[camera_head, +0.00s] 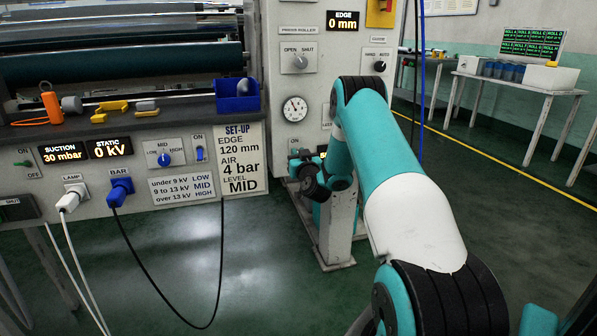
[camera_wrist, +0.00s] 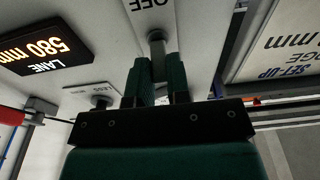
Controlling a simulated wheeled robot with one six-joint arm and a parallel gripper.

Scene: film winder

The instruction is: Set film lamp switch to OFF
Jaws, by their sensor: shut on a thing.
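In the wrist view a grey switch (camera_wrist: 156,47) sticks out of a pale panel, with an upside-down OFF label (camera_wrist: 148,3) beside it at the top edge. The rest of its lettering is out of view, so I cannot read the switch's name. My gripper (camera_wrist: 158,72) has its two green fingers shut on this switch, one on each side. I cannot tell which position the switch is in. In the head view my arm reaches to the grey cabinet, and the fingers and this switch are hidden there.
A lit LANE 580 mm display (camera_wrist: 45,45) and a knob marked LESS (camera_wrist: 101,99) lie left of the fingers in the wrist view. A SET-UP sign (camera_head: 240,160) and a blue bin (camera_head: 238,96) are left of my arm. A black cable (camera_head: 150,270) loops above the floor.

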